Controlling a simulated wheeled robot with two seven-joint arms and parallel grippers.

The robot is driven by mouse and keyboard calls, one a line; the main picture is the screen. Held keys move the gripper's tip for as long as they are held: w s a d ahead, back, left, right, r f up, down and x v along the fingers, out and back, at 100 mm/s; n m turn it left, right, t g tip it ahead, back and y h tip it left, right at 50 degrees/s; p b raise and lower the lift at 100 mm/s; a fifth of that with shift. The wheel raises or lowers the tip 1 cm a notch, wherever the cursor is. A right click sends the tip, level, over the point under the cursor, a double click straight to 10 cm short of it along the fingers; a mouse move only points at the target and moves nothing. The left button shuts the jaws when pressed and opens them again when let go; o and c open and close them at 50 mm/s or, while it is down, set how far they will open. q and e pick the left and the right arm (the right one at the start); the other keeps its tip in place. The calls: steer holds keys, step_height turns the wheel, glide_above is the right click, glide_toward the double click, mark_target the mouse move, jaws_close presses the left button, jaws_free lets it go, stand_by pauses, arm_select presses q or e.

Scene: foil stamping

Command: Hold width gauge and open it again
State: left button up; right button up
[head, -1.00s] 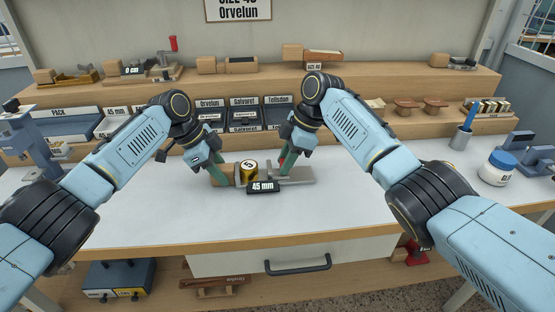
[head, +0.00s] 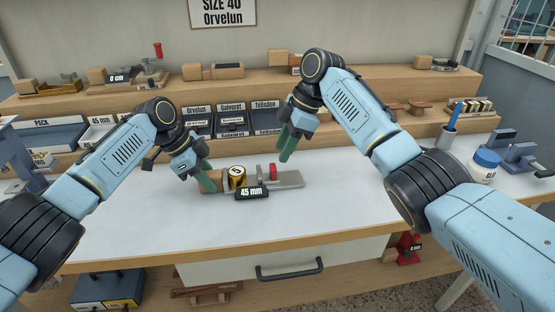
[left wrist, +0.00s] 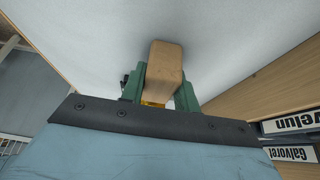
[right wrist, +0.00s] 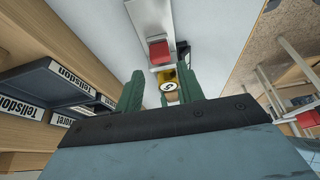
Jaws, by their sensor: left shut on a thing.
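The width gauge (head: 289,180) lies on the white bench top, with a metal bar, a wooden end block (head: 211,186), a red-topped slider (head: 273,171) and a black "45 mm" display (head: 252,193). A yellow and black round piece (head: 237,177) sits between its jaws. My left gripper (head: 207,180) is shut on the wooden end block, which shows between its green fingers in the left wrist view (left wrist: 165,70). My right gripper (head: 286,152) is open and empty, above and behind the slider. The right wrist view shows the red slider (right wrist: 159,50) beyond its spread fingers.
Behind the gauge stand labelled boxes (head: 232,122) on a wooden shelf. The bench front is clear, above a drawer with a dark handle (head: 290,270).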

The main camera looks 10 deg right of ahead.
steer(key=v, duration=0.6)
steer(key=shift+r, duration=0.2)
arm_select(q)
steer(key=o, duration=1.1)
steer(key=shift+c, duration=0.2)
